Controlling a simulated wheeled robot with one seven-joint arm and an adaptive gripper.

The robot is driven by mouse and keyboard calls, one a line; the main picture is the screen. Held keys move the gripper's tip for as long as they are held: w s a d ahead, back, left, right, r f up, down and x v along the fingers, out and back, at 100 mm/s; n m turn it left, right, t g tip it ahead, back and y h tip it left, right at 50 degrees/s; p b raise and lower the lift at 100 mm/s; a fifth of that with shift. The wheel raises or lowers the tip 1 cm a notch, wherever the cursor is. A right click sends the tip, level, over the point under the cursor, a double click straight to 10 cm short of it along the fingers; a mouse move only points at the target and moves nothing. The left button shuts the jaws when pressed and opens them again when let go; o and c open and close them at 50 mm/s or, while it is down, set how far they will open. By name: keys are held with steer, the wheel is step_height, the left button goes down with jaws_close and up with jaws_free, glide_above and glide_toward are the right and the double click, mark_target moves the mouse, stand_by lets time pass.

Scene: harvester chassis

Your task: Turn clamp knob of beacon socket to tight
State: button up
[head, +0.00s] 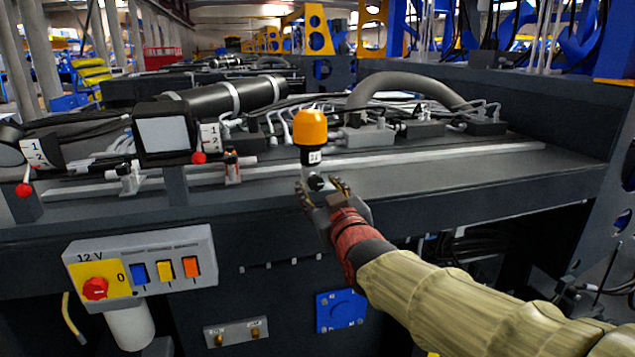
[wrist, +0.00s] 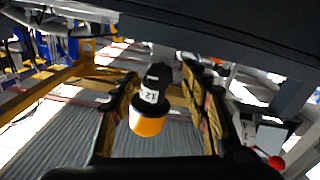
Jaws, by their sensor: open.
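The beacon (head: 311,128) has an orange dome and a black base with a white label. It stands upright on a grey post on the chassis shelf. A small dark round knob (head: 316,182) shows low on the post, between my fingers. My gripper (head: 320,185) is open, in front of the post. In the wrist view the beacon (wrist: 149,124) appears upside down, between the two fingers of my open gripper (wrist: 161,74). A black part (wrist: 159,72) above the label there may be the knob. I cannot tell whether the fingers touch it or which way it is turned.
A 12 V switch panel (head: 143,268) with a red rotary knob and a blue plate (head: 341,311) are on the chassis front. A square lamp (head: 164,137) and a red-tipped lever (head: 199,157) stand left of the beacon. Hoses and cables run behind.

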steer(key=shift+x, duration=0.8)
steer(key=shift+c, duration=1.1)
steer(key=c, duration=0.9)
steer(key=shift+c, duration=0.2)
